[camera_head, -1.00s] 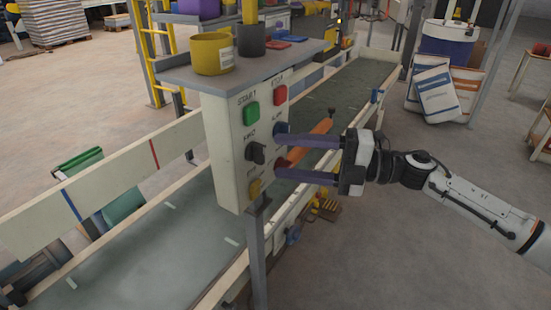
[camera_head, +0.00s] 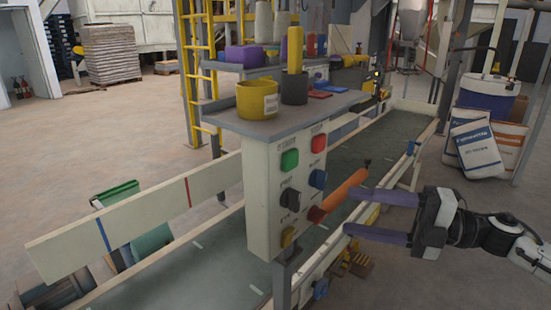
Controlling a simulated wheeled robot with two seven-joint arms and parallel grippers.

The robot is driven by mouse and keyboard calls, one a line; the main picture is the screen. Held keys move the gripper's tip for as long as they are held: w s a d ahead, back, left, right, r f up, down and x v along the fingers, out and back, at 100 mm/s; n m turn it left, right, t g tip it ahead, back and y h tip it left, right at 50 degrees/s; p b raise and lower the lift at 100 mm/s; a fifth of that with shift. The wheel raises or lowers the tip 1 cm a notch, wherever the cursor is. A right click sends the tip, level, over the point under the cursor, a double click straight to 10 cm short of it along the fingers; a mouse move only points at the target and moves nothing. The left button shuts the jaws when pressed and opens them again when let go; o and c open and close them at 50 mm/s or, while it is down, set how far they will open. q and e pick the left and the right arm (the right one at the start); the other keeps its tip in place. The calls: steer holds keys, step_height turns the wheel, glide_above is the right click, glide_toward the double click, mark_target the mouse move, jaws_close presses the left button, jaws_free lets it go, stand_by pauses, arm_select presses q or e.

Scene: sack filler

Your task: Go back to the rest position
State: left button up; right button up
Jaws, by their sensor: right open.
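My right gripper (camera_head: 350,211) is open and empty, with two long purple fingers pointing left. It is to the right of the control box (camera_head: 258,205), and its fingertips look clear of the box face. The box carries a green button (camera_head: 290,160), a red button (camera_head: 319,143), a blue button (camera_head: 318,179), a lower red button (camera_head: 316,214), a black knob (camera_head: 291,199) and a yellow button (camera_head: 288,237). My left gripper is out of view.
An orange cylinder (camera_head: 343,190) shows between box and gripper. A yellow cup (camera_head: 257,99) and a dark cup (camera_head: 294,90) stand on the shelf (camera_head: 270,124). Sacks (camera_head: 476,148) lean at right.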

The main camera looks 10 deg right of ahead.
steer(key=s+a+f+m+t+h, duration=0.1)
steer(key=a+f+m+t+h, duration=0.2)
steer(key=f+m, duration=0.65)
steer(key=s+a+f+m+t+h, duration=0.1)
steer(key=f+m+t+h, duration=0.35)
steer(key=f+m, duration=0.45)
steer(key=s+a+f+m+g+h, duration=0.2)
steer(key=s+f+m+g, duration=0.2)
steer(key=s+f, duration=0.5)
steer(key=s+a+f+m+g+h, duration=0.3)
steer(key=s+f+m+g, duration=0.1)
steer(key=s+f, duration=0.6)
step_height(320, 180, down, 3)
steer(key=shift+s+a+f+m+h, duration=0.1)
steer(key=shift+s+a+m+h, duration=0.25)
steer(key=shift+m, duration=0.5)
steer(key=shift+w, duration=0.1)
